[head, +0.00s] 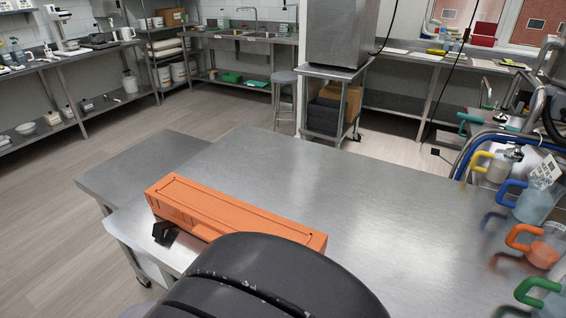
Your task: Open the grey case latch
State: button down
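A long orange case (228,212) lies shut near the left edge of the steel table. It runs diagonally, and its flat lid has a dark outline. A small black part (164,231) sticks out at the front side of its left end; I cannot tell what it is. No grey latch can be made out on the case. A large black rounded link of my arm (280,280) covers the lower middle and hides part of the case's front right side. I cannot make out my gripper.
The steel table (370,210) is clear behind and to the right of the case. Several jugs with coloured handles, including an orange-handled one (540,243), stand along the right edge. A lower steel surface (150,170) adjoins at the left. A stool (285,95) stands beyond.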

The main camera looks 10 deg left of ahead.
dwell(0.5)
jog(key=c, duration=1)
grip_release()
